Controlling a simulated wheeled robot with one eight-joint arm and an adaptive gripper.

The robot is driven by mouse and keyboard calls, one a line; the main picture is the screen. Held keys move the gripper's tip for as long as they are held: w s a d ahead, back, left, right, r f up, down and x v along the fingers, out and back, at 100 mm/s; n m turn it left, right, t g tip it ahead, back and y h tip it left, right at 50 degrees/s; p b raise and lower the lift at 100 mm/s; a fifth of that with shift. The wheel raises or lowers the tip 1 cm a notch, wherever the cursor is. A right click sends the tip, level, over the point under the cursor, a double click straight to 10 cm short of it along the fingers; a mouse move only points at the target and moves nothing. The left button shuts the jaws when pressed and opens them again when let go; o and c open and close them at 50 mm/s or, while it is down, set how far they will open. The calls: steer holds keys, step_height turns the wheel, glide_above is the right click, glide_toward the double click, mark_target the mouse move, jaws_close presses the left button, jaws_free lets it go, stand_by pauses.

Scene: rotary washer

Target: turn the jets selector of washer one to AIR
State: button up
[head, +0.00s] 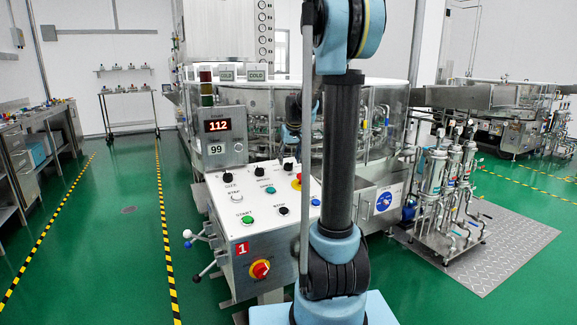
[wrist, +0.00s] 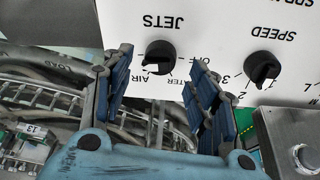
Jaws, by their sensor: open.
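Washer one's control panel (head: 262,228), a white box with a red "1" plate, stands left of my arm in the head view. In the wrist view the panel's print is upside down. The black JETS selector (wrist: 159,57) has AIR marked at its left and OFF and WATER at its right. Its exact pointing is unclear. My gripper (wrist: 160,60) is open, with one blue-padded finger on each side of the selector. The selector lies between the fingertips in the picture; I cannot tell whether they touch it.
The black SPEED knob (wrist: 262,68) sits to the right of the right finger. The panel also carries a green START button (head: 247,219) and a red-yellow rotary switch (head: 260,270). A display box (head: 218,137) stands behind it. Green floor is free to the left.

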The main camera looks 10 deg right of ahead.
mark_target(289, 166)
steer(key=shift+x, duration=1.8)
steer(key=c, duration=1)
